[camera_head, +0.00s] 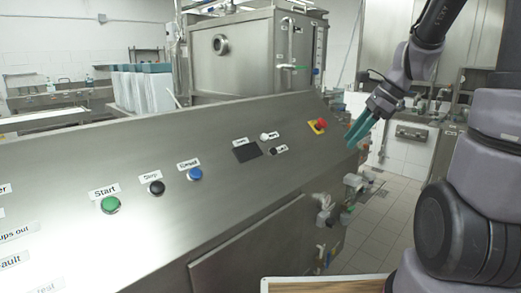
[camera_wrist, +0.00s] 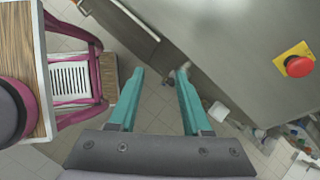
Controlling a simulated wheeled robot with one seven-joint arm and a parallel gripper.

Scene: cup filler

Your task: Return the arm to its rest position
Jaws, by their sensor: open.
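My gripper (camera_head: 362,129) has two teal fingers and hangs beside the right end of the steel control panel (camera_head: 100,150) in the head view. In the wrist view my gripper (camera_wrist: 160,72) points down toward the tiled floor. Its fingers are apart with nothing between them. My arm comes down from the top right of the head view. The fingertips are near the steel cabinet edge in the wrist view; I cannot tell the exact gap.
The panel carries a green start button (camera_head: 110,204), a black button (camera_head: 157,187), a blue button (camera_head: 195,174) and a red emergency button (camera_head: 319,123). Pipes and valves (camera_head: 325,215) stick out at its right end. A wooden-topped table (camera_wrist: 22,40) stands left in the wrist view.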

